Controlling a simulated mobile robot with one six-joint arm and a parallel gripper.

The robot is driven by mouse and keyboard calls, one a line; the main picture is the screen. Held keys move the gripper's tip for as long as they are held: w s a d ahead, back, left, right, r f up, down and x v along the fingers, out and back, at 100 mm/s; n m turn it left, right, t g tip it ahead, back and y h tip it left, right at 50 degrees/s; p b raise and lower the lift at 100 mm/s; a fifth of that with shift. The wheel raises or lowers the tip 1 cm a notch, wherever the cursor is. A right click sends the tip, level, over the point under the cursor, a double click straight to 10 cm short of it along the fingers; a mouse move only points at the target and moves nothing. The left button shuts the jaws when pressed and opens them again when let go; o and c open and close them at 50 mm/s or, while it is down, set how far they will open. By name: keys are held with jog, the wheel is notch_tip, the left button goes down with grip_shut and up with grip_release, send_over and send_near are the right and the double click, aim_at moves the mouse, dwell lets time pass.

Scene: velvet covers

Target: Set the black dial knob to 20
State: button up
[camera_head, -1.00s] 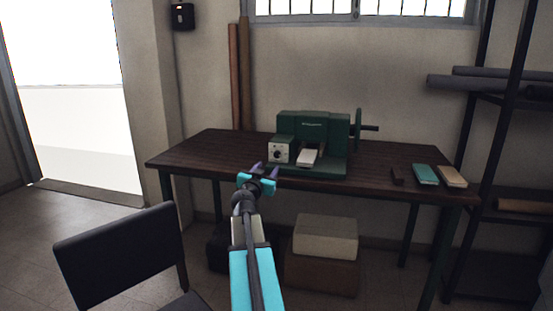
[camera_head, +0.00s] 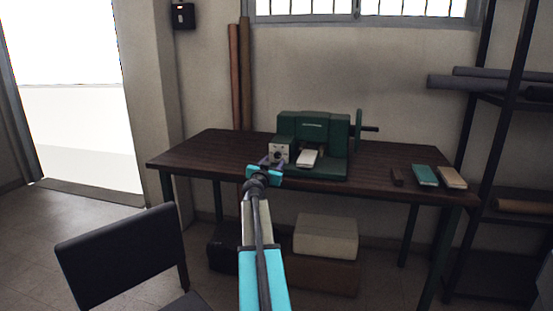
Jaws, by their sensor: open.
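The green machine (camera_head: 320,130) stands on the dark wooden table (camera_head: 220,150). A pale square dial plate (camera_head: 283,148) is on the left of its front. The black dial knob on that plate is small and partly hidden by my gripper, so its setting cannot be read. My gripper (camera_head: 272,160) is open, with its dark fingers right in front of the lower left of the dial plate. I cannot tell whether the fingers touch the knob or surround it.
A white block (camera_head: 307,158) sits at the machine's front. A handwheel (camera_head: 358,130) is on its right side. A small dark block (camera_head: 397,176), a green item (camera_head: 425,175) and a tan item (camera_head: 452,177) lie at the table's right. A dark chair (camera_head: 120,250) stands front left.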

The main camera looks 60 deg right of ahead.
aim_at(277, 156)
jog(key=shift+p+x, duration=0.3)
jog(key=shift+x, duration=2.3)
jog(key=c, duration=0.9)
jog(key=shift+a, duration=0.4)
jog(key=shift+c, duration=0.7)
jog(key=shift+d, duration=0.4)
